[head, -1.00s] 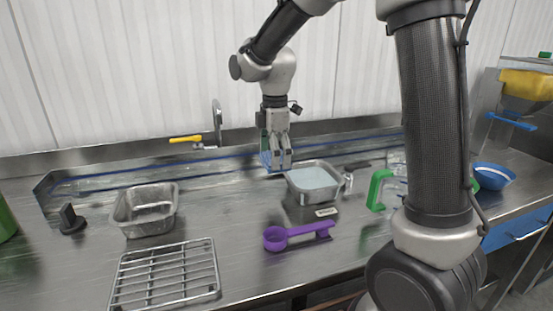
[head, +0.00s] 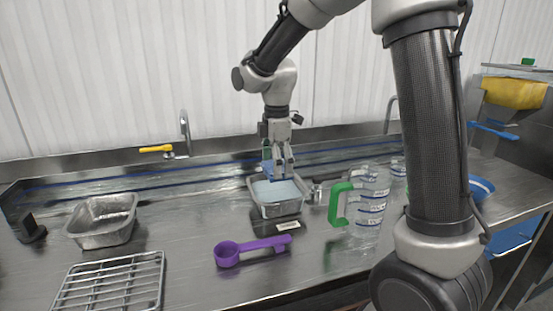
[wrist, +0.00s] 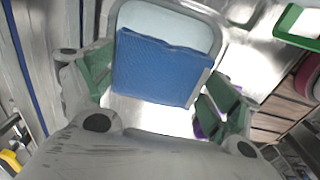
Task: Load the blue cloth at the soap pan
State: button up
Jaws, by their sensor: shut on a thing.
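The soap pan (head: 278,209) is a small metal pan filled with pale blue liquid. In the wrist view its rim (wrist: 217,30) shows beyond the cloth. My gripper (head: 279,172) points down over the back part of the pan. It is shut on the blue cloth (head: 267,169), which hangs between the fingers. In the wrist view my gripper (wrist: 157,88) has a green-padded finger on each side of the ribbed blue cloth (wrist: 160,68). The cloth covers part of the liquid in that view; I cannot tell whether its lower edge touches it.
A purple scoop (head: 254,249) lies in front of the pan. A clear jug (head: 370,207) with a green handle stands close on the right. An empty metal pan (head: 103,221) and a wire rack (head: 112,284) are on the left. A yellow-handled tap (head: 185,135) stands behind.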

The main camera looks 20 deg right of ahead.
jog(key=shift+f, duration=3.4)
jog(key=shift+r, duration=0.1)
jog(key=shift+r, duration=3.45)
jog(key=shift+r, duration=2)
